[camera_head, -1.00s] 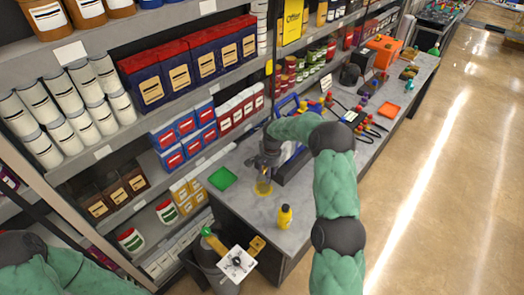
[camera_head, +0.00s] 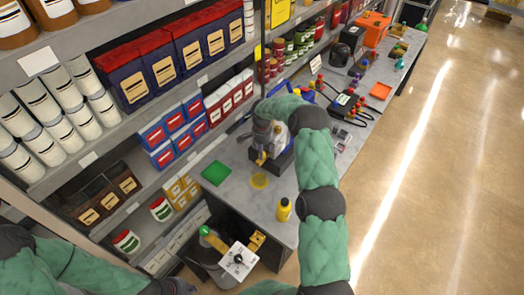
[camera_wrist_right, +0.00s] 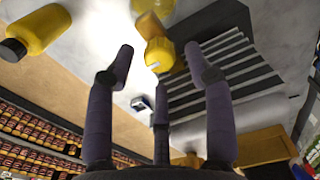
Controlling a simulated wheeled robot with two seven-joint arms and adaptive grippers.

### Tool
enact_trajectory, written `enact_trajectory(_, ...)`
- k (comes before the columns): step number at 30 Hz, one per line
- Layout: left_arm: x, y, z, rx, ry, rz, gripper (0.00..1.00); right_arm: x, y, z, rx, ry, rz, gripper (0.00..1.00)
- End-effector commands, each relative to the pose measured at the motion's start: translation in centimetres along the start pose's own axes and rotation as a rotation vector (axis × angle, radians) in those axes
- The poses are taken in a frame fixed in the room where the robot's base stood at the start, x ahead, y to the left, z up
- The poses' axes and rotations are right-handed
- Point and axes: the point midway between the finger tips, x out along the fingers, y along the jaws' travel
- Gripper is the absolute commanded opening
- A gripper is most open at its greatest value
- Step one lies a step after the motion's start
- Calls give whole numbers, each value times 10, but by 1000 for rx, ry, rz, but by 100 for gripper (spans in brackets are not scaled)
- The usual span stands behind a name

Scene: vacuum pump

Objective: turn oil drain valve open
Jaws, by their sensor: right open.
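The vacuum pump (camera_head: 284,150) stands on the grey workbench, partly hidden by my right arm. Its yellow oil drain valve (camera_head: 262,158) sits low at the front, and it also shows as a yellow knob in the right wrist view (camera_wrist_right: 160,54). A clear cup with yellow liquid (camera_head: 259,181) stands on the bench below the valve. My right gripper (camera_head: 263,138) is at the pump, just above the valve. In the wrist view its fingers (camera_wrist_right: 160,62) are spread on either side of the knob, apart from it. My left gripper (camera_head: 176,288) is at the bottom edge, mostly cut off.
A yellow bottle (camera_head: 283,209) with a black cap stands near the bench's front edge. A green tray (camera_head: 216,173) lies left of the cup. A bin with a white panel (camera_head: 238,260) stands below the bench. Stocked shelves line the left; floor at right is clear.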

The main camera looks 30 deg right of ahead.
Motion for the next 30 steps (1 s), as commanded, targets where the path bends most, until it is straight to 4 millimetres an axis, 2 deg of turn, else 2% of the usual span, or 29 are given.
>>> enact_trajectory(6, -3, 1, 0, 0, 0, 0, 0, 16, 0, 0, 0, 1, 0, 53)
enact_trajectory(15, -3, 1, 0, 0, 0, 0, 0, 18, 0, 0, 0, 0, 0, 53)
enact_trajectory(21, -3, 1, 0, 0, 0, 0, 0, 18, 0, 0, 0, 0, 0, 0)
enact_trajectory(30, 0, 0, 0, 0, 0, 0, 0, 18, 0, 0, -17, 1, -1, 0)
